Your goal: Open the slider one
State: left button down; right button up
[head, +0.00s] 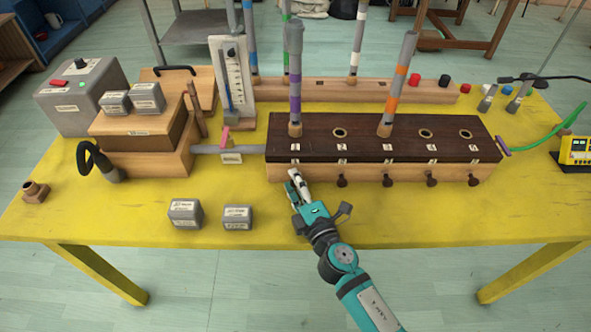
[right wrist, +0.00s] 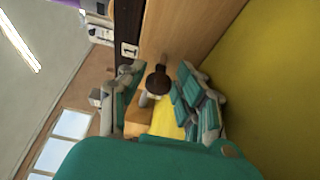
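The slider box (head: 384,172) is a long wooden chest with a dark top (head: 375,135) and a row of dark knobs along its front. Its first position is at the left, by the leftmost label. My right gripper (head: 294,182) is at the front face there and hides that knob in the head view. In the right wrist view the dark round knob (right wrist: 158,78) sits between the spread fingers of my right gripper (right wrist: 162,95), with room visible on both sides. The gripper is open and holds nothing. My left gripper is not in view.
Tubes with purple (head: 295,85) and orange (head: 399,80) bands stand in holes of the box. Two small grey weights (head: 185,213) (head: 237,217) lie left of my right arm. A bellows box (head: 140,130) stands at the left. The yellow table (head: 440,215) is clear at front right.

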jog(key=shift+a, duration=0.1)
grip_shut()
